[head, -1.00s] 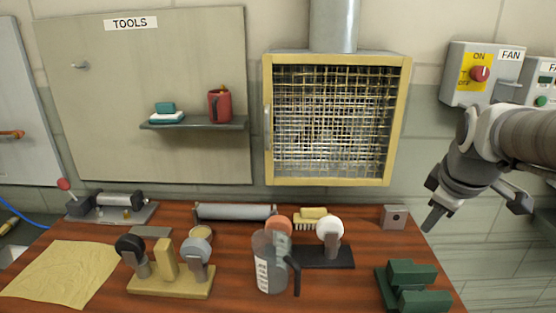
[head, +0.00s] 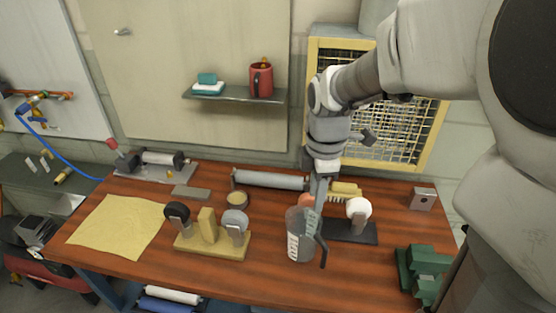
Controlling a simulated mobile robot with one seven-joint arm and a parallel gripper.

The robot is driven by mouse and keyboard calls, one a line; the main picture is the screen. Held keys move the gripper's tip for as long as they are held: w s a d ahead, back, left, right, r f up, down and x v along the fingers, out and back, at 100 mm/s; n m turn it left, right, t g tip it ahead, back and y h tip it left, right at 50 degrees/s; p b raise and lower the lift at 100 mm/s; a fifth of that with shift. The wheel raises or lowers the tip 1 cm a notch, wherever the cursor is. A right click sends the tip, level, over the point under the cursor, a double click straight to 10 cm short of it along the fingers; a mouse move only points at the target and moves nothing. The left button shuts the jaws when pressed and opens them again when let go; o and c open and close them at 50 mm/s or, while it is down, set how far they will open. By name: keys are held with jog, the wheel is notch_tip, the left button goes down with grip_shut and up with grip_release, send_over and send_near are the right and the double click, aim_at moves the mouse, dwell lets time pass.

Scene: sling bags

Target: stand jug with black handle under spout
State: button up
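The clear jug (head: 298,241) with white markings and a black handle (head: 322,252) stands upright on the wooden bench (head: 200,276), handle toward the right. My gripper (head: 318,198) points down just above and behind the jug's rim, near the top of the handle side. It is seen edge-on, so I cannot tell its opening or whether it touches the jug. A copper-coloured pipe with a blue fitting (head: 32,102) is on the left wall, with a blue hose hanging from it. I cannot make out a clear spout there.
Close to the jug are a black stand with a white round head (head: 358,210) and a yellow tool holder (head: 212,245). A roller (head: 270,179) and yellow brush (head: 345,190) lie behind. A green vise-like block (head: 424,262) is at right. A yellow cloth (head: 115,226) lies at left.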

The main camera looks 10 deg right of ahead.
aim_at(309, 251)
jog(key=shift+n, duration=0.3)
notch_tip(309, 251, down, 17)
jog(key=b, duration=0.3)
jog(key=shift+s, duration=0.1)
grip_shut()
dwell(1.4)
